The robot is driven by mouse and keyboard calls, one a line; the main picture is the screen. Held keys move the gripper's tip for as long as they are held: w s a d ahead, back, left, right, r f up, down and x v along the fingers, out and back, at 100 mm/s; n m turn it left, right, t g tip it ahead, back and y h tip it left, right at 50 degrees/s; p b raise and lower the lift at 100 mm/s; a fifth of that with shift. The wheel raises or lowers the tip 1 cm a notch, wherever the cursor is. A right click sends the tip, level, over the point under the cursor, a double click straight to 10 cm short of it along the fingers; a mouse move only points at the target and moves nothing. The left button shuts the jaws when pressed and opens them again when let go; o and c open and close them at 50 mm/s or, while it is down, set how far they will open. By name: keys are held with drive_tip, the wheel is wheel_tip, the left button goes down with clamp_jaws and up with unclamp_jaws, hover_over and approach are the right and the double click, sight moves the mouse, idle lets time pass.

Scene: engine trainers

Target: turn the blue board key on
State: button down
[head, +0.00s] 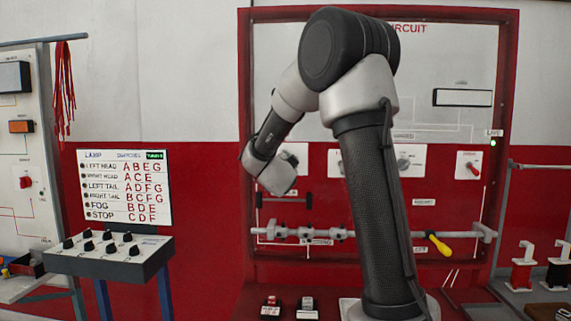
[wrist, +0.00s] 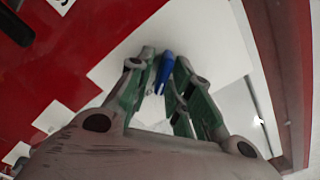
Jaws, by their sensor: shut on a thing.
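The blue key (wrist: 166,64) shows in the wrist view as a small blue handle between the fingertips of my gripper (wrist: 163,82). My gripper is shut on it, with the green-and-grey fingers angled in from both sides. A white plate lies behind the key. In the head view my arm's end is in front of the board's left part, and the key and fingertips are hidden there. I cannot tell which way the key is turned.
The red-framed board (head: 245,100) carries a lit green LIVE lamp (head: 493,142) and a red switch (head: 472,168). A horizontal bar (head: 385,234) with a yellow handle (head: 438,244) runs below. A switch box (head: 110,256) stands at the left.

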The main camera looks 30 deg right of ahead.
drive_tip(key=shift+f+m, duration=0.1)
drive_tip(key=shift+m, duration=0.4)
drive_tip(key=c, duration=1.6)
unclamp_jaws()
drive_tip(key=shift+s, duration=0.1)
drive_tip(key=v, duration=1.2)
